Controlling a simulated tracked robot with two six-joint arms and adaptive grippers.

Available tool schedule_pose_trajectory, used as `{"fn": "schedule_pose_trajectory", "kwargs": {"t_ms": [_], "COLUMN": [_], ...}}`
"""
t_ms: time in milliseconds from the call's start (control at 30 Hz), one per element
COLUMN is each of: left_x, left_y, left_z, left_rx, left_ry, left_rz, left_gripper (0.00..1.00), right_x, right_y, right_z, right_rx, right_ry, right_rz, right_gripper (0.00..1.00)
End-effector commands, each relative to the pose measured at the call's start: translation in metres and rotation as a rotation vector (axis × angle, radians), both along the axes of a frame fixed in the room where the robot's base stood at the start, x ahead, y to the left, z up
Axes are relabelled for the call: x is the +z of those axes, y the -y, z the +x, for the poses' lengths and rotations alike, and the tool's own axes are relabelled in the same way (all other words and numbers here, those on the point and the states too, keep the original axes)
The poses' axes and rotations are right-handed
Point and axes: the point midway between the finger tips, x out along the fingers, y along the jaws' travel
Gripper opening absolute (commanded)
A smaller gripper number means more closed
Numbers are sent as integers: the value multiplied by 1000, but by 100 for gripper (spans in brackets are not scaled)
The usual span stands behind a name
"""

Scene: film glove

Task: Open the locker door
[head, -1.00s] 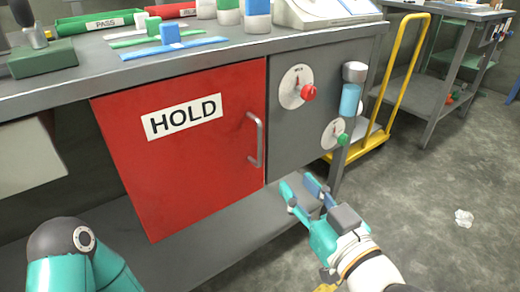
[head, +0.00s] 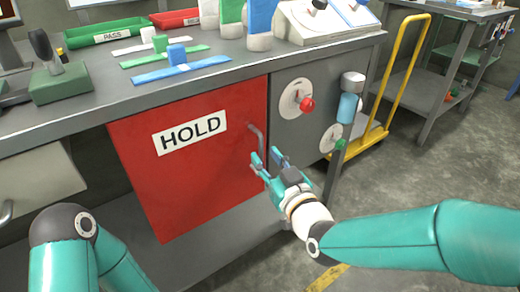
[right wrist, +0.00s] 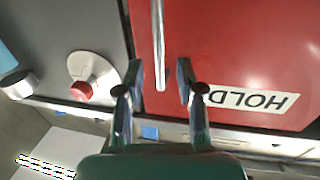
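The red locker door (head: 190,165) carries a HOLD label (head: 190,137) and looks shut, flush with the grey panel on its right. Its upright metal bar handle (head: 257,138) is near the door's right edge. My right gripper (head: 268,161) is open at the lower part of the handle. In the right wrist view the handle (right wrist: 158,40) lies between the two open fingers (right wrist: 159,82), which are not closed on it; the remaining depth is hard to tell. The red door (right wrist: 225,50) fills that view's right side. My left gripper is out of view.
The grey panel (head: 285,128) right of the door bears a dial with a red knob (head: 306,104) and a blue-and-grey cylinder (head: 348,107). The bench top (head: 100,102) above holds strips and trays. A yellow trolley (head: 402,75) stands to the right.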

Motion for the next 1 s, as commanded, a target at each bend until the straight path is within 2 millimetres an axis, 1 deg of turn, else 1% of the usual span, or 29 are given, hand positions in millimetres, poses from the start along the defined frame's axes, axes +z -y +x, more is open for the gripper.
{"fn": "schedule_pose_trajectory", "kwargs": {"t_ms": [33,100,233,400,600,633,833,867,1000], "left_x": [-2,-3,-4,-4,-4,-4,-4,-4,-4], "left_y": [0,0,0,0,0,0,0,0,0], "left_z": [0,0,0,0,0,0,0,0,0], "left_rx": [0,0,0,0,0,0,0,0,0], "left_ry": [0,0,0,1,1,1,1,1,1], "left_rz": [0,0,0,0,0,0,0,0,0], "left_gripper": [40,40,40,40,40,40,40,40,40], "right_x": [-1,-1,0,0,0,0,0,0,0], "right_y": [-4,-8,-13,-15,-15,-15,-15,-15,-15], "right_z": [8,17,28,33,33,33,33,33,33], "right_rx": [0,0,0,0,0,0,0,0,0], "right_ry": [1,0,0,-1,-1,-1,-1,-1,-1], "right_rz": [0,0,0,0,0,0,0,0,0], "right_gripper": [37,37,37,37,37,36,2,0,0]}}
